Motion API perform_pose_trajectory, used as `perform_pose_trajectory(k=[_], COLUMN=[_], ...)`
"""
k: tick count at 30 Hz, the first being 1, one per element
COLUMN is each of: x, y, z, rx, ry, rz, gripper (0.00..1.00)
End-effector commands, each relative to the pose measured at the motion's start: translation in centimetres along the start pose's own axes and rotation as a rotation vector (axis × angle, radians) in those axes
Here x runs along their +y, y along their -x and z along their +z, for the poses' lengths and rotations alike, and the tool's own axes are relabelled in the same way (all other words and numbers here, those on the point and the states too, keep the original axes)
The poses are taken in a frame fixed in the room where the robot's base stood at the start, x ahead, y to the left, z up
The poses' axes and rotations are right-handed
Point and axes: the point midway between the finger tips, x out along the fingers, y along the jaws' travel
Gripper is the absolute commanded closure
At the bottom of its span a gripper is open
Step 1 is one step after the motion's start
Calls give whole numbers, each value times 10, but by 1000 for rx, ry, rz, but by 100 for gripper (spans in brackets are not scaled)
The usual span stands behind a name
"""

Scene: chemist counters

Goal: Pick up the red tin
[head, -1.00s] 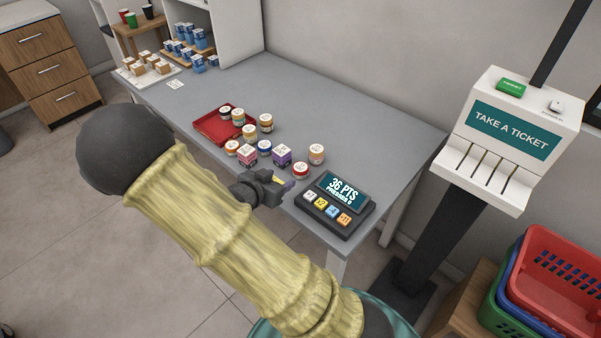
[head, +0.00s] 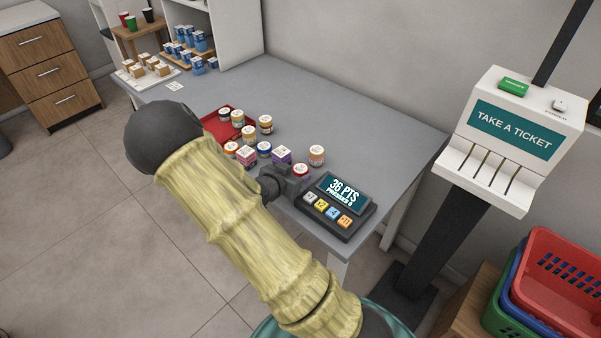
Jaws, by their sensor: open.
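The red tin (head: 300,171) is a short round tin with a pale lid. It stands near the front edge of the grey counter (head: 335,112), left of the points display. My gripper (head: 296,178) is open at the counter's front edge, right by the red tin, and covers part of its near side. I cannot tell whether the fingers touch the tin or are around it.
A purple box (head: 281,156), a pink box (head: 247,156) and an orange-banded tin (head: 316,155) stand close by. Several other tins stand near the red tray (head: 212,122). The points display (head: 338,200) with buttons is just right of my gripper.

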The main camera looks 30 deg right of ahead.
Motion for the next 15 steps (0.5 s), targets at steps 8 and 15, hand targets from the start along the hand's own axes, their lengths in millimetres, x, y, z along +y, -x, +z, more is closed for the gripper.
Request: perform_pose_trajectory(k=[8, 15], x=[0, 0], y=[-23, -23], z=[0, 0], rx=[-1, -1], ry=[0, 0], rz=[-1, -1], gripper=[46, 46])
